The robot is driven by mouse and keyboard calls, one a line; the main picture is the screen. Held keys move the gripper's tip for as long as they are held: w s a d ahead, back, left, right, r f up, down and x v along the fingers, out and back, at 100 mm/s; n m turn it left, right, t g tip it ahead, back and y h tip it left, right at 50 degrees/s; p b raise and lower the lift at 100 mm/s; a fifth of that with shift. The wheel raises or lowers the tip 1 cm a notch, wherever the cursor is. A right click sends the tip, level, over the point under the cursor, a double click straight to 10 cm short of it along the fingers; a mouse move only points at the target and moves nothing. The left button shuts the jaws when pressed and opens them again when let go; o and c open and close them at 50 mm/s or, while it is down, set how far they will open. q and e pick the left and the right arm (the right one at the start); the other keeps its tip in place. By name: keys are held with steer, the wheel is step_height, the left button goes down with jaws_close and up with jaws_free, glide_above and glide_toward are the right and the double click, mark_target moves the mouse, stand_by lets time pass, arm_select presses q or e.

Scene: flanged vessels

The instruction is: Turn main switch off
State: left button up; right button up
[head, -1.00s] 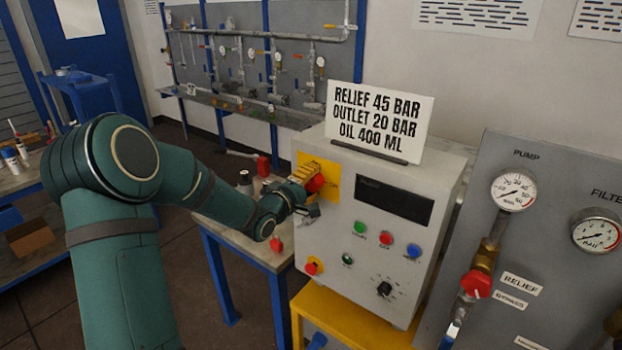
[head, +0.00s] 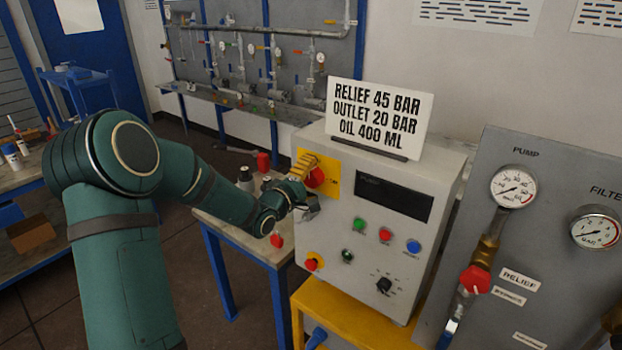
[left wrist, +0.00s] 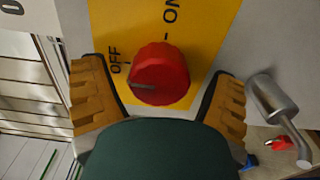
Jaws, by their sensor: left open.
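The main switch is a red rotary knob (head: 315,178) on a yellow plate (head: 332,178), at the upper left of the grey control box's front. In the left wrist view the knob (left wrist: 161,74) sits between my fingers, and its dark pointer mark faces left, on the side of the OFF label (left wrist: 115,60). The ON label (left wrist: 171,11) is farther up. My left gripper (head: 306,187) is at the knob. In the left wrist view the gripper (left wrist: 158,92) is open, one orange finger on each side, with visible gaps to the knob. My right gripper is not in view.
The control box (head: 340,245) also carries coloured buttons, a black selector (head: 384,286) and a small red knob (head: 312,263). A sign (head: 378,118) stands on top. A gauge panel (head: 535,240) is at the right. A side table (head: 235,235) is below my left forearm.

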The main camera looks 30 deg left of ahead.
arm_select(q)
steer(key=s, duration=1.2)
steer(key=shift+a, duration=0.45)
steer(key=d+f+m+g+h+b, duration=0.1)
steer(key=d+f+m+g, duration=0.25)
steer(key=d+f, duration=0.6)
steer(key=d+f+m+g+b, duration=0.25)
steer(key=d+f+g, duration=0.2)
steer(key=f, duration=0.95)
steer(key=s+d+f+m+g+h+b, duration=0.1)
steer(key=s+d+f+m+g, duration=0.7)
steer(key=s+d+f, duration=0.5)
steer(key=shift+s+d+f+m+h, duration=0.3)
steer(key=shift+s+d+f+m, duration=0.1)
steer(key=shift+d+f+m, duration=0.45)
